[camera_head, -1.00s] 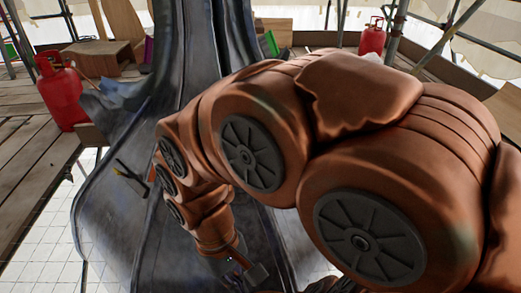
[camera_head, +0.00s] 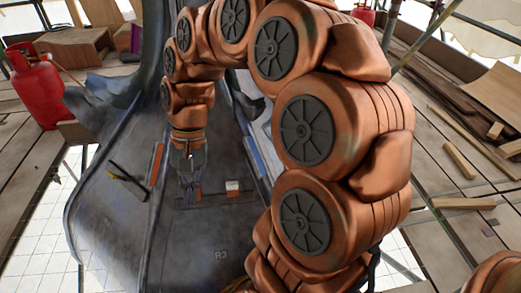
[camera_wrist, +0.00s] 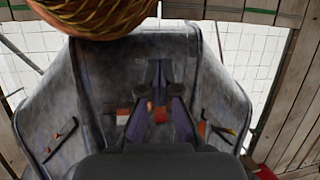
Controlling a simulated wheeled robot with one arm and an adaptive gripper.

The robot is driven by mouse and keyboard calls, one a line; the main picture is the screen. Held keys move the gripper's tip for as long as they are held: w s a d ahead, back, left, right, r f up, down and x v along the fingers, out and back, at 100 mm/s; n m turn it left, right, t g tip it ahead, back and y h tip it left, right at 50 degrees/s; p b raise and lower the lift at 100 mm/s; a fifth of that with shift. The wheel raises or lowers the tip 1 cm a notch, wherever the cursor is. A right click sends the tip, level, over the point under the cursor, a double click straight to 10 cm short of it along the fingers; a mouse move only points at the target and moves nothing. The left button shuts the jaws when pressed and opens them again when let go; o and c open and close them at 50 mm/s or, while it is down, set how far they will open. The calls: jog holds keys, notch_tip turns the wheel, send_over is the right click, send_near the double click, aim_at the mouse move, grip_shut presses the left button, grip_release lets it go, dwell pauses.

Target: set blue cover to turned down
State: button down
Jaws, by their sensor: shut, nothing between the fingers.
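A narrow blue piece (camera_head: 255,157) lies along the right side of the dark metal spire face in the head view. It may be the blue cover; it is too small to tell which way it is turned. My gripper (camera_head: 190,196) points down over the middle of the face, left of the blue piece and apart from it. Its fingers are shut and empty. In the wrist view, my gripper (camera_wrist: 158,75) reaches toward the grey metal face. I cannot make out the blue piece there.
A white and red block (camera_head: 232,186) sits on a dark strip just right of my gripper. An orange strip (camera_head: 156,163) stands at left. A dark handle-like bar (camera_head: 127,181) sticks out further left. A red gas cylinder (camera_head: 40,88) stands on the planks.

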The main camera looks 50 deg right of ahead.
jog(key=w+d+r+m+t+y, duration=0.1)
jog(key=w+d+m+t+y, duration=0.1)
jog(key=w+d+m, duration=0.6)
jog(key=m+t, duration=0.3)
jog(key=m, duration=0.2)
send_over(254, 157)
jog(key=s+a, duration=0.2)
jog(key=a, duration=0.2)
jog(key=f, duration=0.2)
jog(key=s+d+f+m+t+p, duration=0.1)
jog(key=s+d+f+m, duration=0.15)
jog(key=d, duration=0.35)
jog(key=s+d+f+m, duration=0.1)
jog(key=s+d+m, duration=0.25)
jog(key=d, duration=0.35)
jog(key=b+x, duration=0.1)
jog(key=x, duration=0.3)
jog(key=w+b+x, duration=0.1)
jog(key=b+x, duration=0.1)
jog(key=x, duration=0.2)
jog(key=r+b+x, duration=0.1)
jog(key=b+x, duration=0.1)
jog(key=x, duration=0.3)
jog(key=shift+w+a, duration=0.2)
jog(key=shift+w+a+f, duration=0.2)
jog(key=shift+w+a, duration=0.15)
jog(key=shift+a, duration=0.1)
jog(key=shift+r+h, duration=0.15)
jog(key=shift+h, duration=0.25)
